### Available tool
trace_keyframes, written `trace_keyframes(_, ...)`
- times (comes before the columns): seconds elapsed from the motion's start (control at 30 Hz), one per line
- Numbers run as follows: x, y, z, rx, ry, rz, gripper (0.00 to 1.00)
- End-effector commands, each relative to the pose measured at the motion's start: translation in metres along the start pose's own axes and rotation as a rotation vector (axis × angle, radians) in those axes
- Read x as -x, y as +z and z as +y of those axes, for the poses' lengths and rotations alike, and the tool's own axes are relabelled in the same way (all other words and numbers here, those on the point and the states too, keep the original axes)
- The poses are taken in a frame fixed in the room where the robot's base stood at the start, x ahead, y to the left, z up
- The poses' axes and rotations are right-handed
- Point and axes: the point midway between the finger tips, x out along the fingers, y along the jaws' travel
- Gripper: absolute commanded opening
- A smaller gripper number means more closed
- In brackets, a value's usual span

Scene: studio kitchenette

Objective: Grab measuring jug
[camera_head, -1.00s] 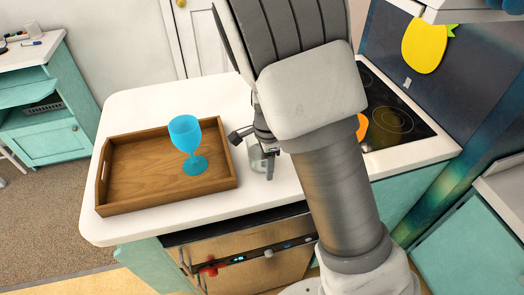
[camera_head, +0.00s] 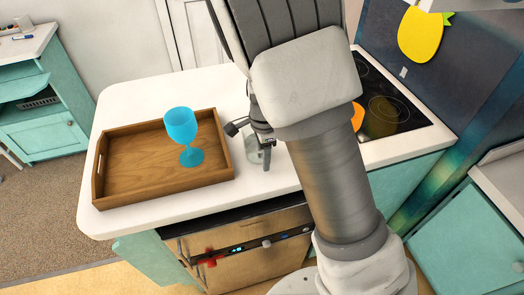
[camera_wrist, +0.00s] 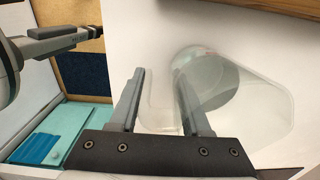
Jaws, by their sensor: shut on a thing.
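The measuring jug (camera_head: 253,151) is a small clear vessel on the white counter, right of the wooden tray. My arm hides part of it in the head view. In the wrist view the clear jug (camera_wrist: 235,100) shows its round body and a see-through handle. My gripper (camera_wrist: 160,78) has one finger on each side of the jug's near left part, with the right finger over the clear wall. It is shut on the jug. In the head view my gripper (camera_head: 262,150) is down at the jug, which looks upright on the counter.
A wooden tray (camera_head: 110,198) holding a blue goblet (camera_head: 181,127) stands on the counter left of the jug. A black cooktop (camera_head: 386,108) with an orange thing (camera_head: 357,117) lies to the right. The counter's front edge is close to the jug, above an oven (camera_head: 250,246).

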Motion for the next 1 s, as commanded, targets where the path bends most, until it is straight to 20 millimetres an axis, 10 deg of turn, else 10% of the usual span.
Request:
trace_keyframes(0.57,0.04,0.001,0.002,0.001,0.006,-0.001,0.0)
trace_keyframes(1.0,0.073,-0.014,0.053,-0.001,0.004,-0.002,0.0)
